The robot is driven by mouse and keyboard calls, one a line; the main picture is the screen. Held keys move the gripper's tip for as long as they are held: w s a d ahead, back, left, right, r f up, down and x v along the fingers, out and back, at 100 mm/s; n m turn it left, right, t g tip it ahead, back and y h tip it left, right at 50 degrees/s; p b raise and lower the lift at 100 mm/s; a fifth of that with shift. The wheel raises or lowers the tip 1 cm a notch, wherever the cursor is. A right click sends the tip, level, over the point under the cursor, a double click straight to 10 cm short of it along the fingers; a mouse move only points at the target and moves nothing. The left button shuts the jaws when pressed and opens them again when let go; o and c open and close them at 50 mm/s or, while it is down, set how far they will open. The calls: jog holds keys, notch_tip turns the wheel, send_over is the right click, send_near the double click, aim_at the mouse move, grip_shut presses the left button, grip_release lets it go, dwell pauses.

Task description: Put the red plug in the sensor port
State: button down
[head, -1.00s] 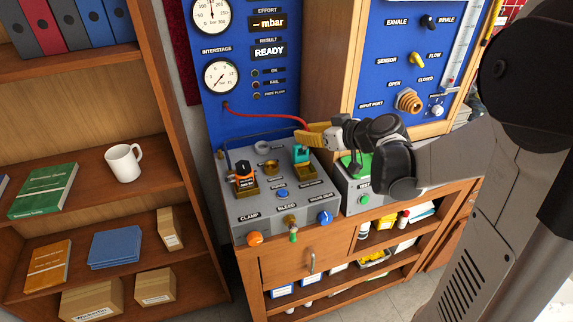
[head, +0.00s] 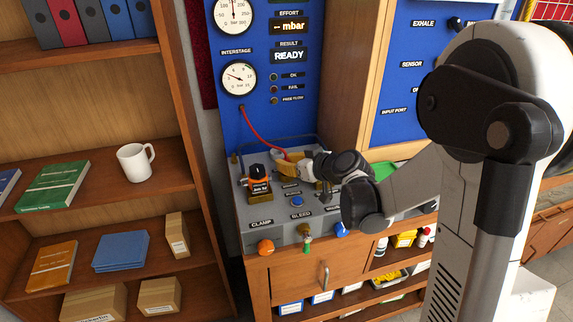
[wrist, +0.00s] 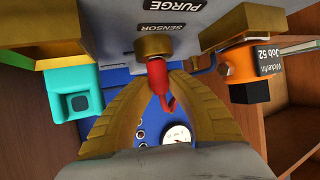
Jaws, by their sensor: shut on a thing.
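The red plug (wrist: 156,78) sits between the two yellow fingers of my gripper (wrist: 167,82) in the wrist view, with the fingers shut on it. The plug's end meets the brass sensor port (wrist: 153,47), under the SENSOR label; I cannot tell whether it is seated in it or only in front of it. In the head view my gripper (head: 287,162) is low over the grey bench (head: 268,215), just right of the orange device. There my gripper hides the port and plug. The red hose (head: 262,138) runs from the blue panel to the gripper.
An orange and black device (head: 259,183) stands left of my gripper; it also shows in the wrist view (wrist: 245,65). A teal part (wrist: 78,95) is on the other side of the fingers. The READY panel (head: 290,55) rises behind. A wooden shelf (head: 110,195) is at left.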

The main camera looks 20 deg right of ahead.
jog(key=shift+f, duration=0.1)
jog(key=c, duration=1.3)
grip_release()
